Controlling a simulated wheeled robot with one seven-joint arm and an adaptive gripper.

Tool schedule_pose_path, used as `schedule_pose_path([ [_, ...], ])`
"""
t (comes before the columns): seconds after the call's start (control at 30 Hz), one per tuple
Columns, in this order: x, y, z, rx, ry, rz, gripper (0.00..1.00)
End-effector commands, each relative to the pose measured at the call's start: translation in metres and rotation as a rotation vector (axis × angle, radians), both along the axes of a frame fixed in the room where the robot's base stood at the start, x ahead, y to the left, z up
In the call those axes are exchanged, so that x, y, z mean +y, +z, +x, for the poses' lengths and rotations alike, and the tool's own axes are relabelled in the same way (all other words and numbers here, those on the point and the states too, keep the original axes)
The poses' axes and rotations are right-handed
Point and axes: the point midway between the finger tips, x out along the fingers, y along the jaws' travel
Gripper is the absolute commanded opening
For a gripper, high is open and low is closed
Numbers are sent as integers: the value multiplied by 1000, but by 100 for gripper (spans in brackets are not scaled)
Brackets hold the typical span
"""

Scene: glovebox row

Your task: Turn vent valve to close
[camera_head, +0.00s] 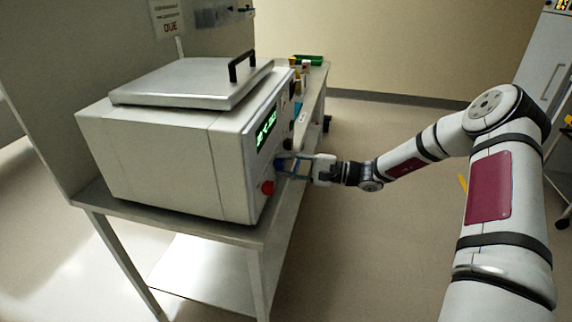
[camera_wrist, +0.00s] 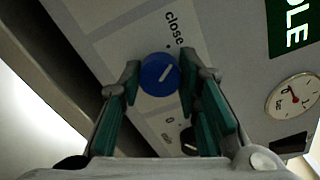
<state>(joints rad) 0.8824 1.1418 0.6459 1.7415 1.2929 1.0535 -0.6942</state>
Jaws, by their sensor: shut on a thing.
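The vent valve is a round blue knob (camera_wrist: 159,74) with a white pointer line, on the front panel of the white box-shaped machine (camera_head: 160,165). The word "close" and a dot are printed beside the knob in the wrist view. The pointer line slants toward the upper right, near the dot but not clearly in line with it. My gripper (camera_wrist: 158,82) has one finger on each side of the knob and is shut on it. In the head view my gripper (camera_head: 287,164) reaches the panel from the right and partly hides the knob.
A red knob (camera_head: 267,187) sits low on the panel near my gripper. A round gauge (camera_wrist: 292,97) and a green display (camera_wrist: 292,22) are on the panel. The machine stands on a metal table (camera_head: 230,231). Small items, including a green tray (camera_head: 308,60), lie behind it.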

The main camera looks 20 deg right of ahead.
Motion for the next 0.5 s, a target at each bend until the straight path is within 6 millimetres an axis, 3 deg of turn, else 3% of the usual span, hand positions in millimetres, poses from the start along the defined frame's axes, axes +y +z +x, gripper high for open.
schedule_pose_path([
  [0.5, 0, -1, -1, -157, 0, -93, 3],
])
